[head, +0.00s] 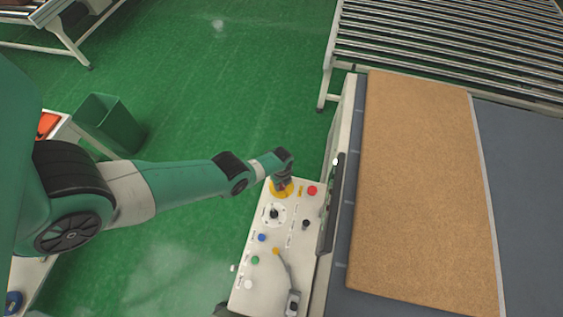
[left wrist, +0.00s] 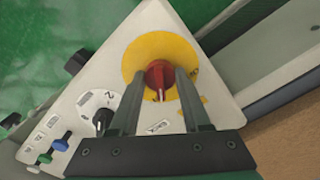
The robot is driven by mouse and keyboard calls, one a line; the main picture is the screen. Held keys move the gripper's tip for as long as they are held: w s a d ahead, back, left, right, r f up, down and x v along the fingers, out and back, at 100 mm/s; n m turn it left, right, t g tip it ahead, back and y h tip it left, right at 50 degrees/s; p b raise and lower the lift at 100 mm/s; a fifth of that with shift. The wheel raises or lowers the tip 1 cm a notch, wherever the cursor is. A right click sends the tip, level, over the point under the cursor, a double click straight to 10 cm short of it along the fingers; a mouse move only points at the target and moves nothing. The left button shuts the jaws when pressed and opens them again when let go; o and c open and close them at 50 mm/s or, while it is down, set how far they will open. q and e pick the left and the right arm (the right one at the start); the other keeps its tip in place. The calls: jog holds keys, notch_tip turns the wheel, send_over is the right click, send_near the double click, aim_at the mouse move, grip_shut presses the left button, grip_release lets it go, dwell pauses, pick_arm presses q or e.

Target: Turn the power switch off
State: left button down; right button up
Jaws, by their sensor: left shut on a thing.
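The power switch is a red rotary knob (left wrist: 159,73) on a round yellow plate (left wrist: 147,45). It sits at the far end of a white control panel (head: 250,222). In the head view the yellow plate (head: 275,192) shows under my left gripper (head: 283,186), which hides most of the knob. In the left wrist view my left gripper (left wrist: 161,76) has one finger on each side of the knob and is shut on it. A white mark on the knob points toward the bottom of that view. My right gripper is not in view.
The panel also carries a red button (head: 312,190), a black selector (head: 274,213), a blue button (head: 262,237) and a green button (head: 255,260). A roller conveyor (head: 450,45) stands behind.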

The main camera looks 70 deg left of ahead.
pick_arm(q)
jog(key=n, duration=1.2)
jog(key=shift+n, duration=2)
jog(key=shift+c, duration=1.8)
grip_release()
